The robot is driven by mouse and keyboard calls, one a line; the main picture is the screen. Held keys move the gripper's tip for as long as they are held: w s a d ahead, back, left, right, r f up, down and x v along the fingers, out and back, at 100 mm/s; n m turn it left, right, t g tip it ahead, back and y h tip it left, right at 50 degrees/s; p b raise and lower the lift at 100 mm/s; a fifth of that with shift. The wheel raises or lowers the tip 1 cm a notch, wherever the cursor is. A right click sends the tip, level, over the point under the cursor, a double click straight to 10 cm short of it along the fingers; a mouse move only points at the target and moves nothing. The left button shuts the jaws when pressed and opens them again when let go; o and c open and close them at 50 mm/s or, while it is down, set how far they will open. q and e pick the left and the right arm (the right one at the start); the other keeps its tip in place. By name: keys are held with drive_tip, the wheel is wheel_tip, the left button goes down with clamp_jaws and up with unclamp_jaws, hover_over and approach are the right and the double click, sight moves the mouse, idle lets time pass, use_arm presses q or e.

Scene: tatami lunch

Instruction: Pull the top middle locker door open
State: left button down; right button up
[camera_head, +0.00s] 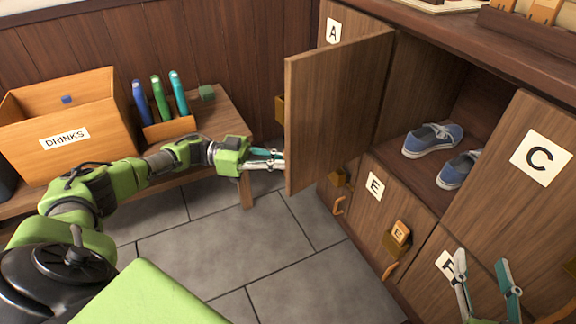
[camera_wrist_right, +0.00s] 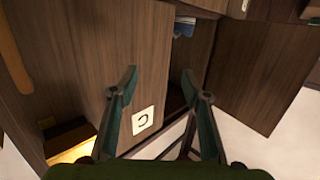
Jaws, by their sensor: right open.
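The top middle locker door (camera_head: 335,110) stands swung wide open, to the left of its compartment (camera_head: 400,180). Its label and handle do not show. In the right wrist view the open door (camera_wrist_right: 265,80) is at the right. My left gripper (camera_head: 284,160) is at the door's free edge; its fingertips meet or pass behind the edge, so I cannot tell whether it is open or shut. My right gripper (camera_head: 482,258) is open and empty, in front of the lower right lockers. Its spread fingers also show in the wrist view (camera_wrist_right: 159,73).
Blue shoes (camera_head: 433,139) sit inside the open compartment. The C door (camera_head: 510,190) and E door (camera_head: 360,215) are closed. A low bench (camera_head: 225,120) holds a DRINKS box (camera_head: 100,150) and a holder with coloured utensils (camera_head: 168,128). Grey floor between is clear.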

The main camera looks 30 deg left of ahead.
use_arm(q)
drive_tip(key=shift+a, duration=0.15)
use_arm(e)
drive_tip(key=shift+r, duration=0.3)
use_arm(q)
drive_tip(key=c, duration=2.2)
unclamp_jaws()
use_arm(e)
drive_tip(key=shift+a, duration=0.1)
use_arm(q)
drive_tip(key=v, duration=1.2)
drive_tip(key=shift+f, duration=0.1)
